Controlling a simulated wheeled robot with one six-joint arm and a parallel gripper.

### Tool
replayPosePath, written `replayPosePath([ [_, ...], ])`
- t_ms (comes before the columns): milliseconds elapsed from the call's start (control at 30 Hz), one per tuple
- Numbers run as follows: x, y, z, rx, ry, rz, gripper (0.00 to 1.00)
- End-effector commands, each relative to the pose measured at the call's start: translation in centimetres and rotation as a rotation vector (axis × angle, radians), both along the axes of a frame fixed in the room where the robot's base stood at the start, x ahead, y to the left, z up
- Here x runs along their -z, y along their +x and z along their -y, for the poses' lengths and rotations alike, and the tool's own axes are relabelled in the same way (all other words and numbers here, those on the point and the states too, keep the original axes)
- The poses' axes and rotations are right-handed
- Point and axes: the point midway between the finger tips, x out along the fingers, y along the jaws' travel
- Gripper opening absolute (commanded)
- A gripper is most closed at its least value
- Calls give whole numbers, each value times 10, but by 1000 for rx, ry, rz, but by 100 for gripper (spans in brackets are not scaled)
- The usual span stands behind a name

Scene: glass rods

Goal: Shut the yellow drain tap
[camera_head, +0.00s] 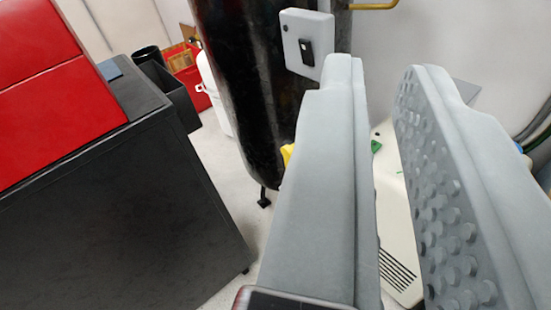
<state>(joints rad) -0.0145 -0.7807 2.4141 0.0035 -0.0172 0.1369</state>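A small yellow piece (287,153), which looks like part of the yellow drain tap, shows low on the right side of the black tank (235,90). Most of it is hidden behind the left finger of my gripper (385,80). My gripper fills the right half of the view, with its two grey fingers apart and nothing seen between them. The inner face of the right finger is studded. The fingertips point toward the tank and the wall behind. The tap's handle position cannot be told.
A dark cabinet (120,210) with a red machine (50,90) on top stands at the left. A grey box (306,42) is on the tank. A yellow pipe (374,5) runs at the top. A cream unit (396,240) with a vent lies behind the fingers. Pale floor shows between cabinet and tank.

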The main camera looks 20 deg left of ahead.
Motion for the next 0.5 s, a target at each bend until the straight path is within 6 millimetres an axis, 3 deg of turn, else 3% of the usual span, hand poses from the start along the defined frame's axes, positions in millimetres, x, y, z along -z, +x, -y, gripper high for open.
replayPosePath([
  [100, 19, 34, -4, -4, 79, -7, 0],
  [500, 89, 126, -19, -17, 351, -6, 0],
])
